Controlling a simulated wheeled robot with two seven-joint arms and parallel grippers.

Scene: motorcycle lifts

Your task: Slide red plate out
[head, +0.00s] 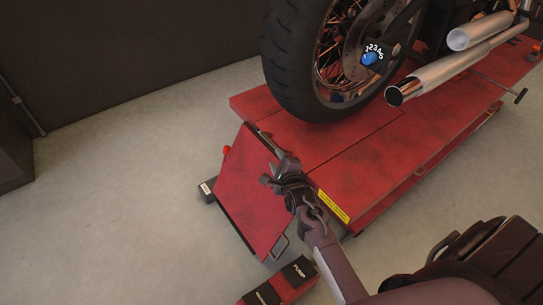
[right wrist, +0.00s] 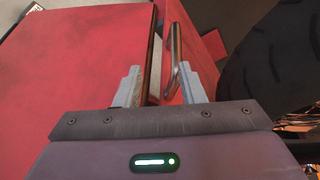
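The red plate (head: 243,192) is a sloped panel at the near end of the red lift, tilted down toward the floor. It fills the left of the right wrist view (right wrist: 75,60). My right gripper (head: 279,170) is at the plate's upper edge, beside the lift deck. In the right wrist view its two fingers (right wrist: 158,88) are apart, on either side of a metal bar handle (right wrist: 175,50) and the plate's edge. I cannot tell whether they touch. Another wire handle (head: 280,247) is at the plate's lower right corner. My left gripper is not in view.
The lift deck (head: 370,185) carries a motorcycle; its rear tire (head: 295,65) stands close behind my right gripper. Exhaust pipes (head: 440,75) stick out above the deck. A red and black pump pedal (head: 280,284) lies on the floor in front. The floor at left is clear.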

